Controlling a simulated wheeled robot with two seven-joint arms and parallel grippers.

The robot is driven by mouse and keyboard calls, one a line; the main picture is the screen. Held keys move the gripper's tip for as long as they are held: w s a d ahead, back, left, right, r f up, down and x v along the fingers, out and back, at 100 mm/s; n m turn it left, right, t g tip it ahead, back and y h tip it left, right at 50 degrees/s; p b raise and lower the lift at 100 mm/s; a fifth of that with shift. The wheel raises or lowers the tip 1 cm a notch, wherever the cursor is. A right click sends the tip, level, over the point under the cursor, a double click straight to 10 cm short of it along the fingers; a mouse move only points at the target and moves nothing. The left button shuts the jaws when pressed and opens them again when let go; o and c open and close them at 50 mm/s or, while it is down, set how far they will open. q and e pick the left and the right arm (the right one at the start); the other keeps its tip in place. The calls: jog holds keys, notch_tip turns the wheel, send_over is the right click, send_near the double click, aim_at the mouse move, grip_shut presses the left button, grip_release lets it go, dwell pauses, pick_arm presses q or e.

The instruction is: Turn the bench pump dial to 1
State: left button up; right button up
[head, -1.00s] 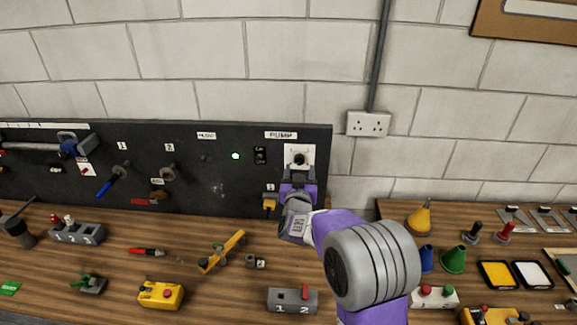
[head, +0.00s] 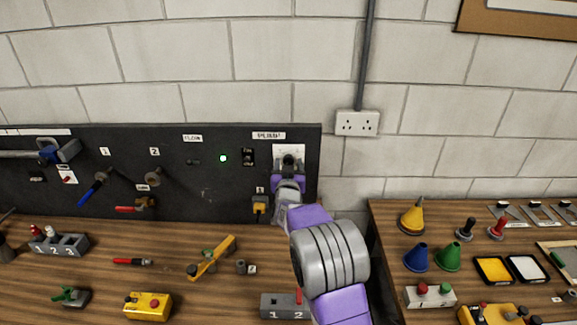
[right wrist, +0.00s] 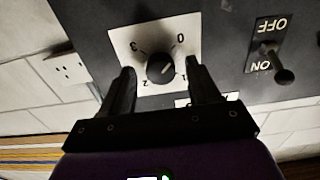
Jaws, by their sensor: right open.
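The pump dial (right wrist: 160,68) is a round black knob on a white plate (right wrist: 121,38) marked 0, 2 and 3; the 1 is hard to make out near a finger. The plate appears upside down in the right wrist view. A pale mark on the knob seems to point toward the 0. My right gripper (right wrist: 160,82) is open, with one finger on each side of the knob and visible gaps. In the head view the dial plate (head: 289,150) is under the PUMP label, and my right gripper (head: 288,170) partly covers it. My left gripper is out of view.
A toggle switch (right wrist: 284,75) with ON and OFF labels sits beside the dial on the black panel (head: 215,200). A green light (head: 223,158) glows left of it. A yellow-bodied fitting (head: 259,206) is below left. The wooden bench below holds several tools, including a grey block (head: 284,306).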

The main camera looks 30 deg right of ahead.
jog(key=shift+w, duration=0.2)
jog(key=shift+c, duration=0.2)
jog(key=c, duration=1)
jog(key=shift+d, duration=0.1)
